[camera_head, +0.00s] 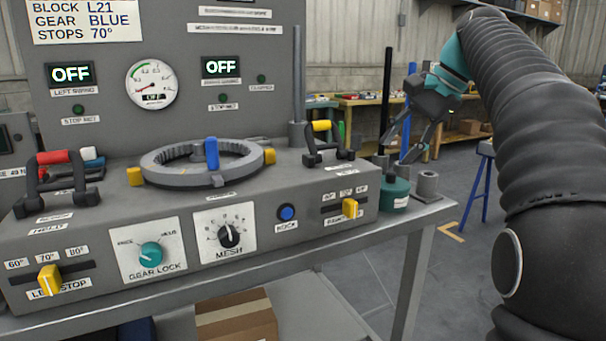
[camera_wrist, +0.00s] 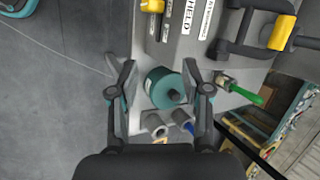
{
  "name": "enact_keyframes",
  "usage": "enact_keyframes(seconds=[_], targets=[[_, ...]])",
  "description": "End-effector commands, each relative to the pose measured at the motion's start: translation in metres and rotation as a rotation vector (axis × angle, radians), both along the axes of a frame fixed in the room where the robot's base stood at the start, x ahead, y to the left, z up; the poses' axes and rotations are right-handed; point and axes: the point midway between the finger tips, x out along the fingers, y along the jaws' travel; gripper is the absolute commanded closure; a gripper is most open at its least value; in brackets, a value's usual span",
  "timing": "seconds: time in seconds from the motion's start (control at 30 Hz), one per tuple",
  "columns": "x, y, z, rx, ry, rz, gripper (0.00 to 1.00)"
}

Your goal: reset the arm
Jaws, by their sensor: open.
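My arm, with a black ribbed sleeve, comes in from the right of the head view and bends over at the top. My gripper (camera_head: 402,150) hangs from it, fingers down, above the right end of the bench. In the wrist view my gripper (camera_wrist: 160,70) is open, its two fingers apart with nothing gripped. A teal cylinder (camera_wrist: 160,88) shows between the fingers, lower down on the bench. The teal cylinder (camera_head: 394,194) stands upright at the bench's right end in the head view, apart from the fingers.
The grey console (camera_head: 195,195) has a ring gear (camera_head: 160,172), knobs, yellow sliders and two black handles. A grey hollow cylinder (camera_head: 427,186) stands right of the teal one. Upright posts rise behind it. A blue trestle (camera_head: 484,180) stands further right.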

Motion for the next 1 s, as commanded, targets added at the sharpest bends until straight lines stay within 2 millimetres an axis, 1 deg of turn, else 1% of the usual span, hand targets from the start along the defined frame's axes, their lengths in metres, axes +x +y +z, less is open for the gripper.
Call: enact_keyframes(seconds=[0.03, 0.1, 0.27, 0.37, 0.47, 0.57, 0.67, 0.77, 0.87, 1.0], targets=[[0.005, -0.003, -0.011, -0.014, -0.008, 0.008, 0.52], [0.010, -0.007, -0.023, -0.035, -0.025, 0.023, 0.52], [0.014, -0.015, -0.052, -0.099, -0.067, 0.061, 0.52], [0.009, -0.018, -0.073, -0.152, -0.096, 0.096, 0.52], [-0.003, -0.020, -0.098, -0.225, -0.130, 0.151, 0.52], [-0.022, -0.020, -0.123, -0.306, -0.165, 0.217, 0.52], [-0.046, -0.018, -0.148, -0.386, -0.197, 0.289, 0.52], [-0.074, -0.016, -0.173, -0.461, -0.223, 0.365, 0.52], [-0.106, -0.012, -0.197, -0.533, -0.251, 0.442, 0.52], [-0.155, -0.005, -0.233, -0.619, -0.283, 0.545, 0.52]])
